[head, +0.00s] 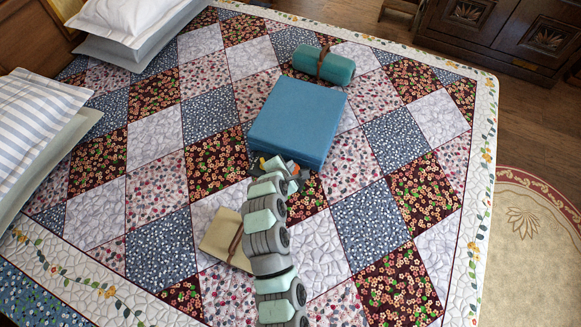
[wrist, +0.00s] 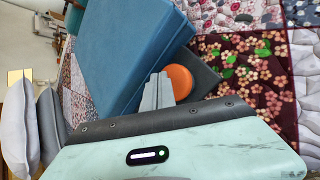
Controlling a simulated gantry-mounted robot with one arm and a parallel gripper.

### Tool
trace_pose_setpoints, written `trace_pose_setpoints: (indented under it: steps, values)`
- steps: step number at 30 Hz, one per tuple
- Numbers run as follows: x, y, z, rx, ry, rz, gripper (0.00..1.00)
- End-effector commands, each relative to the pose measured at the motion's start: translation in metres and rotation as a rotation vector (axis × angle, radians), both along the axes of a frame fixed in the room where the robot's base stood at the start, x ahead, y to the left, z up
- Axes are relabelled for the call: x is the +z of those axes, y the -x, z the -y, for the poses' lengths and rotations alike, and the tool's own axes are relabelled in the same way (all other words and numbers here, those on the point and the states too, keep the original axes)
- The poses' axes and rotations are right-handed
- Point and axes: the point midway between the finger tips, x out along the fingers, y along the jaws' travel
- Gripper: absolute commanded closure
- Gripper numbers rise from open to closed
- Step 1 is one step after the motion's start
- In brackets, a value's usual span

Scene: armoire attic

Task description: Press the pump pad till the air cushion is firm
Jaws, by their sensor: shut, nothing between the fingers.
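The blue air cushion (head: 297,118) lies on the quilted bed in the middle of the head view. It looks like a thick, square-edged block, and it also fills the upper left of the wrist view (wrist: 125,50). A round orange pump pad (wrist: 180,82) sits on a dark grey base (wrist: 205,79) beside the cushion's near edge. My gripper (wrist: 158,92) is shut and empty, its fingers beside the orange pad in the picture. Whether they touch it I cannot tell. In the head view my gripper (head: 279,167) covers most of the pad.
A rolled teal bundle (head: 330,68) with a brown strap lies beyond the cushion. A beige folded item (head: 216,235) lies partly under my arm. Pillows (head: 35,115) line the left side. The quilt to the right (head: 375,220) is clear. Dark wooden furniture (head: 500,30) stands beyond the bed.

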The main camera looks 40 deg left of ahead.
Motion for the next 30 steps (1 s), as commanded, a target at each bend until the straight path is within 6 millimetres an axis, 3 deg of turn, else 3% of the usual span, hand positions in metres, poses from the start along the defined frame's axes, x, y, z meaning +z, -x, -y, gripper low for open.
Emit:
trace_pose_setpoints:
  steps: [14,30]
  values:
    - [0.008,0.0,0.0,0.0,-0.001,0.001,1.0]
    - [0.055,0.0,0.0,0.0,-0.001,0.001,1.0]
